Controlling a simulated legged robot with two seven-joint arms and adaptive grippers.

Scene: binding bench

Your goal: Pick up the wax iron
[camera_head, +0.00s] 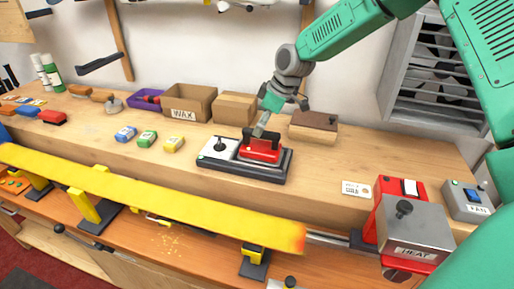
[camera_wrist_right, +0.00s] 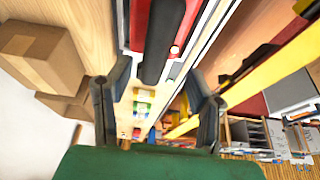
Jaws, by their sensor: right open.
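The wax iron (camera_head: 262,153) has a red body and a black handle, and rests on the right part of a dark stand (camera_head: 262,172) on the bench. My right gripper (camera_head: 262,128) is just above its handle, pointing down. In the right wrist view the red iron (camera_wrist_right: 138,22) and its black handle lie at the top, ahead of the open fingers (camera_wrist_right: 160,72). Whether a finger touches the handle cannot be told. My left gripper is not in view.
A white unit with a black knob (camera_head: 218,148) shares the stand. A wax box (camera_head: 189,102) and closed carton (camera_head: 235,107) stand behind, with a brown-topped block (camera_head: 314,127) to the right. A long yellow ski (camera_head: 150,195) crosses in front.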

